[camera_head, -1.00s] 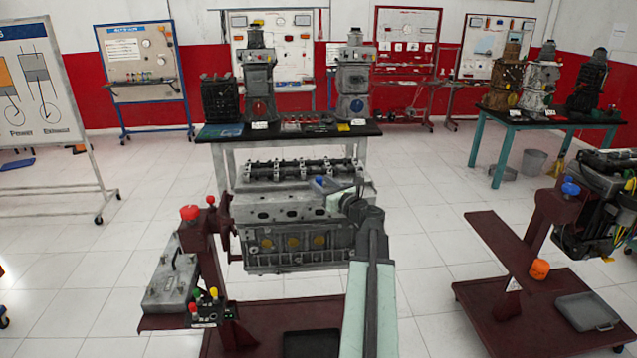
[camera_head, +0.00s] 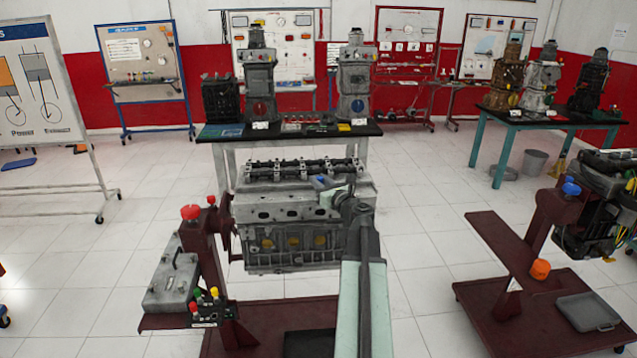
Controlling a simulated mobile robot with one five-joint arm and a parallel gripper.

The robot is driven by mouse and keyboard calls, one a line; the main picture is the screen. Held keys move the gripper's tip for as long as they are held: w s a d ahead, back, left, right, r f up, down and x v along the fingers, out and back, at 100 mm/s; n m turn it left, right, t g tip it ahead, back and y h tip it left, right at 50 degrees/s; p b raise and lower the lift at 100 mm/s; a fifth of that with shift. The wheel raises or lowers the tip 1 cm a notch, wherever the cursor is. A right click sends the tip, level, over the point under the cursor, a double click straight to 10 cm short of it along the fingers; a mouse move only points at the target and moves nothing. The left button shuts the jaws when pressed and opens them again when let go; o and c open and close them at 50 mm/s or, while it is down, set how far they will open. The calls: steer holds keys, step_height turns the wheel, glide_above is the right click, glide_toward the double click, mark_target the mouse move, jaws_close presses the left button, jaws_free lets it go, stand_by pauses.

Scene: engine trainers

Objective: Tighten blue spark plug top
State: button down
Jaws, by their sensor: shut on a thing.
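The blue spark plug top (camera_head: 320,181) shows as a small blue patch on the top right part of the grey engine block (camera_head: 262,206). My gripper (camera_head: 326,188) is at it, reaching in from the lower right, and is shut on the blue top. The fingers and wrist hide most of the top and the engine surface under it. I cannot tell how deep the plug sits. The engine is held on a dark red stand (camera_head: 215,240).
A control box with red, green and yellow knobs (camera_head: 207,303) is at the lower left of the stand. A second dark red stand (camera_head: 500,245) with another engine (camera_head: 600,215) is on the right. A black-topped table (camera_head: 290,131) with engine models stands behind. Tiled floor between is clear.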

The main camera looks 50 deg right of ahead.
steer(key=m+g+h, duration=0.1)
steer(key=h, duration=0.1)
steer(key=m+g+h, duration=0.1)
steer(key=m+h, duration=0.1)
steer(key=shift+a, duration=0.2)
steer(key=m+g+h, duration=0.1)
steer(key=h, duration=0.1)
steer(key=m+g+h, duration=0.1)
steer(key=m+g, duration=0.1)
steer(key=m+g+h, duration=0.1)
steer(key=h, duration=0.1)
steer(key=shift+w+d+m+g+h, duration=0.1)
steer(key=shift+w+m+g+h, duration=0.2)
steer(key=shift+g, duration=0.1)
steer(key=m+g+h, duration=0.2)
steer(key=m+g, duration=0.1)
steer(key=g, duration=0.1)
steer(key=shift+g, duration=0.3)
steer(key=shift+s+m+g+h, duration=0.15)
steer(key=shift+m+g+h, duration=0.35)
steer(key=shift+m+g, duration=0.9)
steer(key=shift+g, duration=0.6)
steer(key=c, duration=1.2)
jaws_free()
steer(key=shift+c, duration=0.2)
steer(key=s+a, duration=0.1)
steer(key=a, duration=0.6)
steer(key=shift+a, duration=0.35)
